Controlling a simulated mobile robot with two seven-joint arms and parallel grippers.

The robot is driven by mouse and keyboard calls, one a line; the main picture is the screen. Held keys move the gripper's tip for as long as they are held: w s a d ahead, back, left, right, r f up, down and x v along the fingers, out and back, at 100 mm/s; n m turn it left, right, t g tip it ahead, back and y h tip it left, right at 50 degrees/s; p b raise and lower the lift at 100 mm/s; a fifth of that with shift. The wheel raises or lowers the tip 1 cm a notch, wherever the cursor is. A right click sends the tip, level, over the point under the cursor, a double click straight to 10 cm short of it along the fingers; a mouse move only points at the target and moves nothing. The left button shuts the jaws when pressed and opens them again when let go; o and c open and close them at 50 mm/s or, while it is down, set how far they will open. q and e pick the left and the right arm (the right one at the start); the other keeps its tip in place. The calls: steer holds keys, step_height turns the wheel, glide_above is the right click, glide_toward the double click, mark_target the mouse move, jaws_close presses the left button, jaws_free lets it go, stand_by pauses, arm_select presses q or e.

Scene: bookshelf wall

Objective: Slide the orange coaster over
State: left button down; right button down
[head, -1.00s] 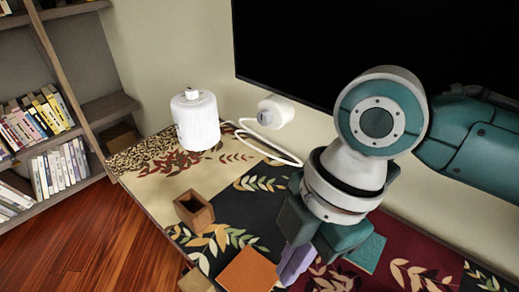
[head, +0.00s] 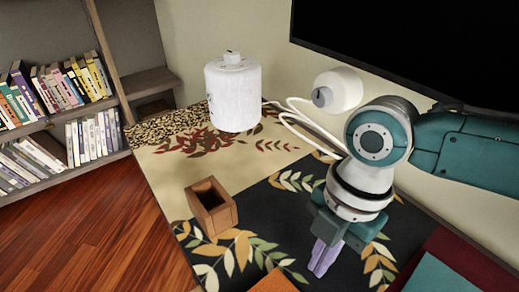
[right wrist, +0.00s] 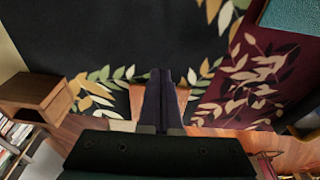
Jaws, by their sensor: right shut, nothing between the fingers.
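The orange coaster (head: 274,283) lies flat on the patterned cloth, cut off by the bottom edge of the head view. My right gripper (head: 322,260) points down over the dark part of the cloth, to the right of and beyond the coaster. Its purple fingers are shut with nothing between them, and a gap shows between them and the coaster. In the right wrist view the shut fingers (right wrist: 162,98) are at the middle. Orange-brown patches show on both sides of them; I cannot tell whether these are the coaster. My left gripper is not in view.
A wooden open-topped box (head: 212,208) stands left of the gripper. A white canister (head: 233,97) and a white lamp-like object (head: 338,90) with a cord are at the back. A teal flat piece (head: 445,275) lies at right. A dark screen (head: 420,45) hangs behind.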

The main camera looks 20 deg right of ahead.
steer(key=s+a, duration=0.1)
steer(key=a, duration=0.2)
steer(key=s+a, duration=0.2)
steer(key=a, duration=0.1)
steer(key=s+a, duration=0.1)
steer(key=a, duration=0.2)
steer(key=shift+s+a+f, duration=0.25)
steer(key=shift+a+f, duration=0.05)
steer(key=shift+a, duration=0.1)
steer(key=shift+d+f, duration=0.15)
steer(key=shift+f, duration=0.3)
steer(key=shift+d+f, duration=0.1)
